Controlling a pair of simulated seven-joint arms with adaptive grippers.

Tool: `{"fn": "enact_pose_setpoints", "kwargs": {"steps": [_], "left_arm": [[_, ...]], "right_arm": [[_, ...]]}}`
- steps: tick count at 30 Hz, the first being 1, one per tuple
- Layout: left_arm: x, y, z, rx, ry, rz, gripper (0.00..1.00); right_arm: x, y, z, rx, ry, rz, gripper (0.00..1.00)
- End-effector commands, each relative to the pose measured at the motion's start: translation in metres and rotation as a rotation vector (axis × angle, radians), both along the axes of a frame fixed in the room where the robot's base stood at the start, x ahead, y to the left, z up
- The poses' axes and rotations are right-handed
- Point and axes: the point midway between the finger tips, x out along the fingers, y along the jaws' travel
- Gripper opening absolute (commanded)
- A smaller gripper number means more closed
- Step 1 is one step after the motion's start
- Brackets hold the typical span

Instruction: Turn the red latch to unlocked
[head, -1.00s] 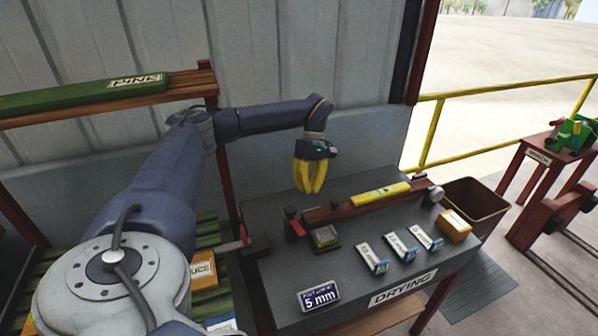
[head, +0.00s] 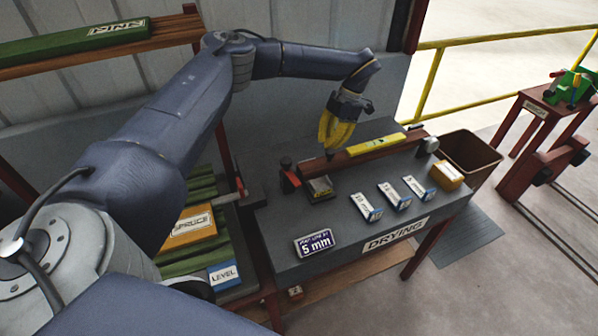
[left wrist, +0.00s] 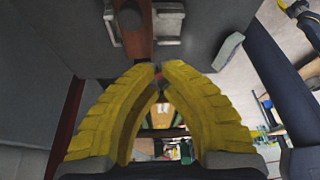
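I cannot make out a latch for certain. A small red block (head: 289,180) with a black knob stands at the left end of a reddish-brown beam (head: 350,158) on the dark table in the head view. A small red-ended part (head: 240,187) sits at the table's left edge. My left gripper (head: 331,150) has yellow fingers pointing down over the beam, close to a small black knob; contact cannot be told. In the left wrist view its fingertips (left wrist: 160,68) meet, with no held object clear between them. My right gripper is not in view.
A yellow level (head: 376,145) lies on the beam. Several labelled blocks (head: 366,207), a "5 mm" sign (head: 315,243) and an orange box (head: 447,175) stand on the drying table (head: 290,215). A brown bin (head: 470,157) is beyond its right end.

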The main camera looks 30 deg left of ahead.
Motion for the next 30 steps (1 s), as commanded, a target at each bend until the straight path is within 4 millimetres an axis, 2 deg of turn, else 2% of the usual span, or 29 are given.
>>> {"fn": "enact_pose_setpoints", "kwargs": {"steps": [5,8,23,30], "left_arm": [[0.001,-0.002,-0.004,0.025,-0.009,0.031,0.00],[-0.003,-0.001,-0.013,0.025,-0.007,0.033,0.00],[-0.032,0.013,-0.093,0.024,-0.007,0.031,0.00],[-0.054,0.024,-0.092,0.024,-0.009,0.031,0.00]], "right_arm": [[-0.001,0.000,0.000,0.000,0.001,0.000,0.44],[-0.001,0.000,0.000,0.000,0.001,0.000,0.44],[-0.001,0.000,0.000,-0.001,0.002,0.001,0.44],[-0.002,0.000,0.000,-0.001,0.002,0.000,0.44]]}}
